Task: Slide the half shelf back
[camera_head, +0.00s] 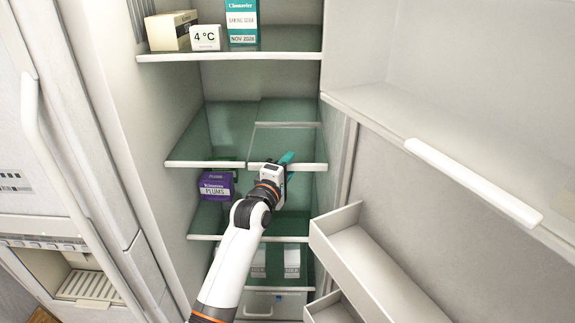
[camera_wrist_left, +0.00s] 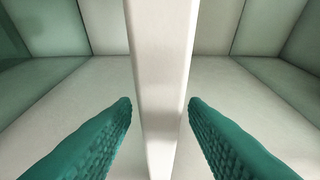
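The right half shelf (camera_head: 285,141) is a green glass panel with a white front edge, at the middle level of the open fridge. Its front edge lies roughly level with the left glass panel (camera_head: 228,120) beside it. My left gripper (camera_head: 286,160) is at this front edge. In the left wrist view its two teal fingers (camera_wrist_left: 160,103) stand on either side of a white bar (camera_wrist_left: 161,60), the shelf's front edge. Narrow gaps seem to show between fingertips and bar, so the gripper looks open around it. My right gripper is in neither view.
A purple plums box (camera_head: 216,186) is below the left panel. An upper shelf (camera_head: 230,57) holds a teal baking soda box (camera_head: 242,22) and a 4 °C display (camera_head: 206,38). The open door's bins (camera_head: 365,270) stand close on the right.

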